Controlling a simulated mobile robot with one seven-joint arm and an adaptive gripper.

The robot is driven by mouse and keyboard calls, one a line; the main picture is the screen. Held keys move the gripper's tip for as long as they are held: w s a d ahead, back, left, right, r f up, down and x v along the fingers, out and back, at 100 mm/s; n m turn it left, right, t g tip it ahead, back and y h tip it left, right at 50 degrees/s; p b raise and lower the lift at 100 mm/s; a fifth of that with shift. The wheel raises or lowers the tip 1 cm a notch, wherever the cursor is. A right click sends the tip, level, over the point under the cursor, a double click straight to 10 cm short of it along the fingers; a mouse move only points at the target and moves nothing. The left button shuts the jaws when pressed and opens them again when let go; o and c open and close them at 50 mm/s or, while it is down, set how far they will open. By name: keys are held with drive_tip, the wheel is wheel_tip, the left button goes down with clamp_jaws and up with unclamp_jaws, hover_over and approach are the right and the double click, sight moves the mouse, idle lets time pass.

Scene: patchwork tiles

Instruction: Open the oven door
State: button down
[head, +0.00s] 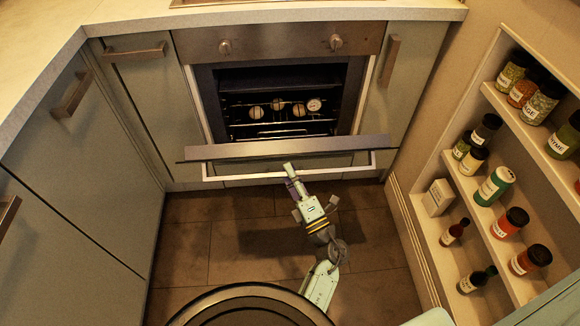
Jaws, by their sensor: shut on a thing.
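The oven (280,29) is built into the cabinets at the back. Its door (236,151) is swung down, well away from the upper opening, and shows as a wide grey panel with a dark lower strip. The dark inside with wire racks is in plain view. My gripper (289,168) reaches up from the floor side to the middle of the door's near edge and is shut on the door there.
Several pale round things (256,112) are inside the oven. Two knobs, one of them the left knob (225,47), sit above it. Cabinets (75,170) stand left. A shelf (471,202) with jars and bottles is right. Tiled floor (235,240) is open before the oven.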

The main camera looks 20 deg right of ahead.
drive_tip(key=shift+f, duration=0.1)
drive_tip(key=c, duration=1.4)
unclamp_jaws()
drive_tip(key=shift+w, duration=0.1)
drive_tip(key=shift+o, duration=0.2)
drive_tip(key=v, duration=0.7)
drive_tip(key=shift+s, duration=0.25)
drive_tip(key=shift+d, duration=0.1)
